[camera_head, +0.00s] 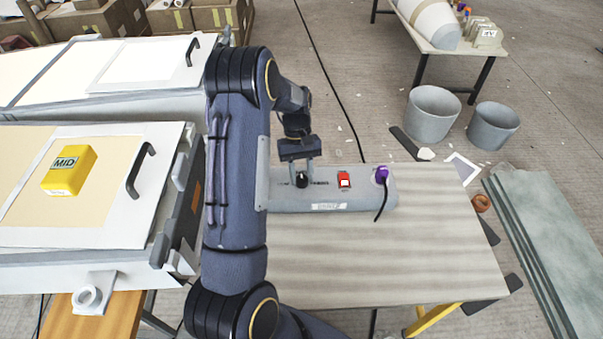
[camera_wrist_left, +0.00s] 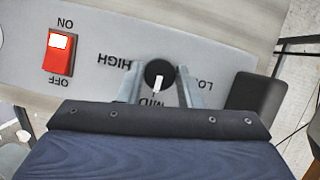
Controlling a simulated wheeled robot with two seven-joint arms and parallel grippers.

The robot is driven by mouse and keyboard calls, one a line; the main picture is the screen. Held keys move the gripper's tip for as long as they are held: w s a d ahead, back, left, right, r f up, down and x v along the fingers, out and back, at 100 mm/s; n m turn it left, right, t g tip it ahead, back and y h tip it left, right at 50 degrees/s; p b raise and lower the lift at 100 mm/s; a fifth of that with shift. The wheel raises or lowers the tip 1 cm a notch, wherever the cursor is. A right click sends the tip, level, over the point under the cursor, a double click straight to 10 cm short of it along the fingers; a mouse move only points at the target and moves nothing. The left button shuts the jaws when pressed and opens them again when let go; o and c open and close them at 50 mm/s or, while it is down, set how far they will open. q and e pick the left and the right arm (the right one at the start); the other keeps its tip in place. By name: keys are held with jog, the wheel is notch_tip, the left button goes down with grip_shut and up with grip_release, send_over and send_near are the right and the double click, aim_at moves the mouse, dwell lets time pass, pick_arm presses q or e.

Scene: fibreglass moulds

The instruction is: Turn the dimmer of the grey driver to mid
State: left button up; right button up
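The grey driver (camera_head: 325,207) is a long light-grey box lying on the table. Its dimmer (camera_head: 302,181) is a round black knob near the left end of its panel. In the left wrist view the dimmer (camera_wrist_left: 158,74) has a white pointer, and the lettering is upside down: HIGH to the left, a partly hidden LO label to the right, MID below. The pointer points down at MID. My left gripper (camera_head: 301,172) has one finger against each side of the knob; the fingers also show in the wrist view (camera_wrist_left: 160,82). My right gripper is not in view.
A red switch (camera_head: 344,180) marked ON and OFF sits right of the dimmer, then a purple plug (camera_head: 382,175) with a black cable. The table (camera_head: 400,265) is bare in front. A yellow MJD block (camera_head: 69,171) lies on a mould (camera_head: 120,222) at left.

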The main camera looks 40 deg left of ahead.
pick_arm(q)
jog(key=o, duration=0.4)
jog(key=v, duration=0.7)
jog(key=shift+r, duration=0.4)
jog(key=shift+a, duration=0.1)
